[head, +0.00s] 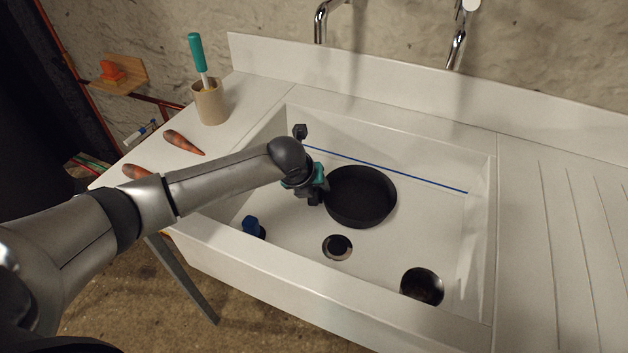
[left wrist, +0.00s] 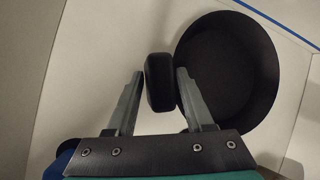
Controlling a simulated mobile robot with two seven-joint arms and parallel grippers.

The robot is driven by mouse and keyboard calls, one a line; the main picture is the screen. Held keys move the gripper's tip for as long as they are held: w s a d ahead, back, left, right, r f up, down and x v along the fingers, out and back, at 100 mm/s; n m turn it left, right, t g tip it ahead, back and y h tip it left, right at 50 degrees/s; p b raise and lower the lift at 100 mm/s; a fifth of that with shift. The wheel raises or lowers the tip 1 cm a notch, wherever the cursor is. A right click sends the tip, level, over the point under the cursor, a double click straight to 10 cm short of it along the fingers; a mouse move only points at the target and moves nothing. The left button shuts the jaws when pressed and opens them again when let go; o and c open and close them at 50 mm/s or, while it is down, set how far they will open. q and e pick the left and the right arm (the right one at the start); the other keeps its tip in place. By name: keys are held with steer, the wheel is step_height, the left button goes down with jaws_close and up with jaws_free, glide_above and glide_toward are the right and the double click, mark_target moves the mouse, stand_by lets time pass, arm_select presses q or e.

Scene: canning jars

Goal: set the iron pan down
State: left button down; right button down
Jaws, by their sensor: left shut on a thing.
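The black round iron pan (head: 361,197) is inside the white sink, left of its middle and behind the drain. In the left wrist view the pan (left wrist: 228,75) is at the right, with its dark handle (left wrist: 159,82) between the fingers. My left gripper (head: 321,186) is at the pan's left side, shut on the handle. In the left wrist view the fingers (left wrist: 158,98) stand on both sides of the handle. I cannot tell whether the pan's base touches the sink floor. My right gripper is not in view.
The sink (head: 440,230) has a drain (head: 338,247), a dark round vessel (head: 422,287) at front right and a blue-topped object (head: 252,227) at front left. A blue line (head: 400,172) crosses behind the pan. Carrots (head: 183,142) and a beige cup (head: 209,102) are on the left counter.

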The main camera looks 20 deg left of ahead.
arm_select(q)
steer(key=shift+w+f, duration=0.15)
steer(key=shift+f, duration=0.45)
steer(key=shift+d, duration=0.1)
steer(key=shift+c, duration=1.4)
jaws_free()
steer(key=shift+f, duration=0.15)
steer(key=shift+s, duration=0.2)
